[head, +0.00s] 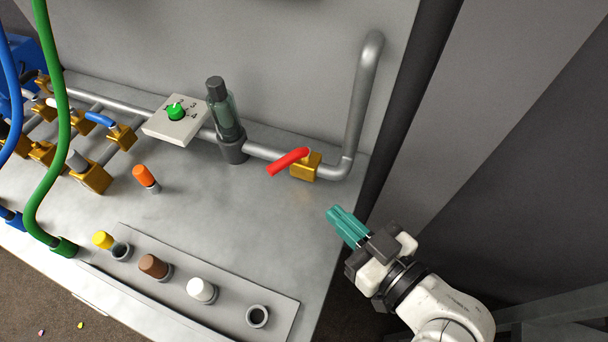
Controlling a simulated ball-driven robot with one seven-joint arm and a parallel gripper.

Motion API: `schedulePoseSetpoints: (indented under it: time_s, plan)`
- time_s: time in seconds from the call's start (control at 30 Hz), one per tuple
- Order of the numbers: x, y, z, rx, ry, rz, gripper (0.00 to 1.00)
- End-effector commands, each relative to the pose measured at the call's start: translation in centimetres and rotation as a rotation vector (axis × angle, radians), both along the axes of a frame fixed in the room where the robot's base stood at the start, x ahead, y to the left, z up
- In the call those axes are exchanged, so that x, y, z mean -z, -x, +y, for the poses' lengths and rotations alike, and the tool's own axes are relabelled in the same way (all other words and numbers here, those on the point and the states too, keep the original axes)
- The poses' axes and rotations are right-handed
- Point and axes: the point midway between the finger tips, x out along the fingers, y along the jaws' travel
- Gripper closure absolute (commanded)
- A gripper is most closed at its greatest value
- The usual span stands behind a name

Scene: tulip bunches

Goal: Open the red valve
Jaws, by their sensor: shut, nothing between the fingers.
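The red valve is a red lever handle (288,161) on a brass valve body (306,167). It sits on the grey pipe (264,150) near the right end of the metal bench. The handle points down-left, slanting away from the pipe line. My gripper (334,212) has teal fingers and is at the lower right of the valve, near the bench's right edge. It is shut and empty, with a clear gap between it and the valve.
A dark green bottle (226,115) stands left of the valve. A green dial on a white box (175,120) is further left. A dark post (410,95) rises at the right. Coloured plugs and an empty socket (257,316) line the front plate. The bench below the valve is clear.

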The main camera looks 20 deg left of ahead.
Motion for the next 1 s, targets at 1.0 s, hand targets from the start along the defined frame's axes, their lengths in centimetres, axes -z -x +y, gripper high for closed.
schedulePoseSetpoints:
  time_s: [1.0]
  plan:
    - [3.3,-5.7,11.5,-0.014,0.039,0.005,1.0]
